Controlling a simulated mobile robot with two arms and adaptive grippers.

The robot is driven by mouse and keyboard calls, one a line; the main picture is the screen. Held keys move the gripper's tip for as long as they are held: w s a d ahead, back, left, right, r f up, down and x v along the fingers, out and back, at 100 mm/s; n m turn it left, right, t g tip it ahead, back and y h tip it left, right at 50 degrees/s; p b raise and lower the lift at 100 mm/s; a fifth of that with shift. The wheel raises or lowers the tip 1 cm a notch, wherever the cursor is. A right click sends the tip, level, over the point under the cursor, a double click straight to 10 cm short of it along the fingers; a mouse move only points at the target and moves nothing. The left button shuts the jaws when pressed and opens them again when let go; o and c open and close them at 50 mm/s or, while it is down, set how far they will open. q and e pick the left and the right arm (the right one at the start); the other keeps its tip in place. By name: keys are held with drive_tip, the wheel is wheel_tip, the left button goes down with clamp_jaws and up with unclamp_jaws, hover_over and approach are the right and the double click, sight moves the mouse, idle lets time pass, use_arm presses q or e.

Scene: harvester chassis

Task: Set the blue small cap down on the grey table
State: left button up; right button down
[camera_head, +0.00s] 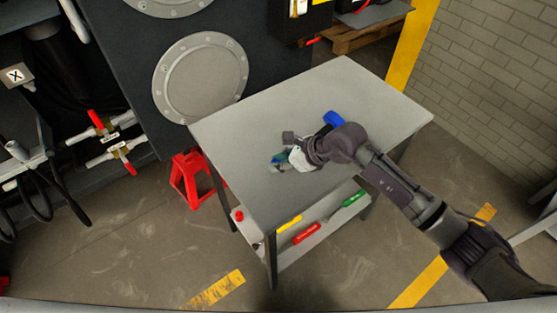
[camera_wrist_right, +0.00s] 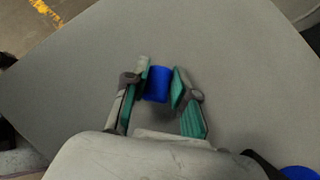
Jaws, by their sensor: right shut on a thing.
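The blue small cap (camera_wrist_right: 159,84) is between the teal-padded fingers of my right gripper (camera_wrist_right: 161,86) in the wrist view. In the head view my right gripper (camera_head: 280,160) is over the front left part of the grey table (camera_head: 345,85), fingers pointing left, and mostly hides the cap. The gripper is shut on the cap. The grey tabletop fills the background behind it in the wrist view. I cannot tell whether the cap touches the table. My left gripper is not in view.
Another blue object (camera_head: 333,119) is on the table behind my right wrist. A lower shelf holds a red-handled tool (camera_head: 306,233) and a green one (camera_head: 354,198). A red jack stand (camera_head: 186,180) stands left of the table. The back of the tabletop is clear.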

drive_tip(key=shift+f, duration=0.1)
drive_tip(key=c, duration=0.8)
unclamp_jaws()
drive_tip(key=shift+c, duration=0.2)
drive_tip(key=v, duration=1.2)
